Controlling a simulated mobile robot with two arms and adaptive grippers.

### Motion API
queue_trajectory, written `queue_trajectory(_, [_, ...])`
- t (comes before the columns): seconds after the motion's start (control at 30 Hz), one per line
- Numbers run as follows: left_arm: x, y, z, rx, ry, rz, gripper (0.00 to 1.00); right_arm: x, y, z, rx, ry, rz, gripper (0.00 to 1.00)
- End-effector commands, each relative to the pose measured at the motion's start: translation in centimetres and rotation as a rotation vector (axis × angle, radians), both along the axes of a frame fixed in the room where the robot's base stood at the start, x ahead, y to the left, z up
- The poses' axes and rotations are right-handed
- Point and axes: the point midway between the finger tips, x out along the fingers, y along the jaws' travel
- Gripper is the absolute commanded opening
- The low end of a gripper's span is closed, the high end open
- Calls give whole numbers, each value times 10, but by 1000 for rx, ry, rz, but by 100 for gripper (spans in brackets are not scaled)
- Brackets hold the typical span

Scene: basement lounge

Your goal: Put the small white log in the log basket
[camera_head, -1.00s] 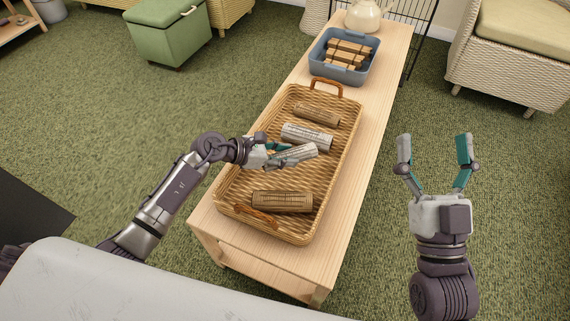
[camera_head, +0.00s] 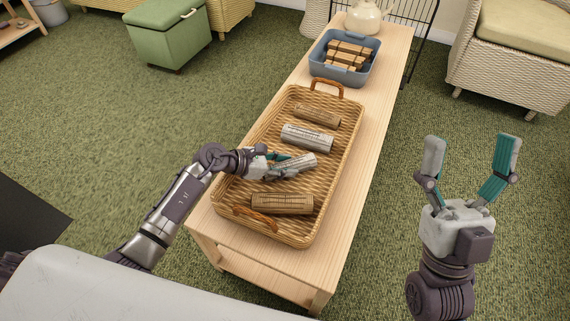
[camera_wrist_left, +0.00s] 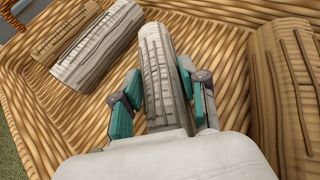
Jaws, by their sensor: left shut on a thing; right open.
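The small white log (camera_head: 297,163) is between the fingers of my left gripper (camera_head: 285,166), which is shut on it. In the left wrist view the log (camera_wrist_left: 157,65) runs lengthwise between the two teal finger pads, low in the wicker log basket (camera_head: 230,187). I cannot tell whether it touches the basket floor. Another, larger white log (camera_head: 307,138) and a brown log (camera_head: 317,115) lie behind it, and a brown log (camera_head: 281,204) lies in front. My right gripper (camera_head: 473,160) is open and empty, right of the table.
The basket stands on a light wooden table (camera_head: 345,190) with brown handles at its ends. Behind it is a blue bin (camera_head: 318,68) of bundled wood, then a cream teapot (camera_head: 364,16). A wicker armchair (camera_head: 510,60) stands at the right.

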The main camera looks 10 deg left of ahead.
Motion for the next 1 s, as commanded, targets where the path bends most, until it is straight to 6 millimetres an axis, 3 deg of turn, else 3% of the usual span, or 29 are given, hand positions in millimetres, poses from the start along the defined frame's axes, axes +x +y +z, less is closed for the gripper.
queue_trajectory(0.03, [0, 0, 0, 0, 0, 0, 46, -1, 0, 1, 3, -7, 1, 83])
queue_trajectory(0.17, [0, 0, 0, 0, 0, 0, 68, -1, 0, 1, 2, -5, 1, 83])
queue_trajectory(0.6, [0, 0, 4, 0, 0, 0, 68, 7, 1, -2, -12, 40, -3, 83])
queue_trajectory(0.77, [-11, 19, 15, 4, 1, 0, 68, 28, 4, -16, -57, 188, -12, 83])
queue_trajectory(1.0, [-35, 56, 39, 4, 3, 0, 68, 59, 7, -53, -138, 469, -26, 83])
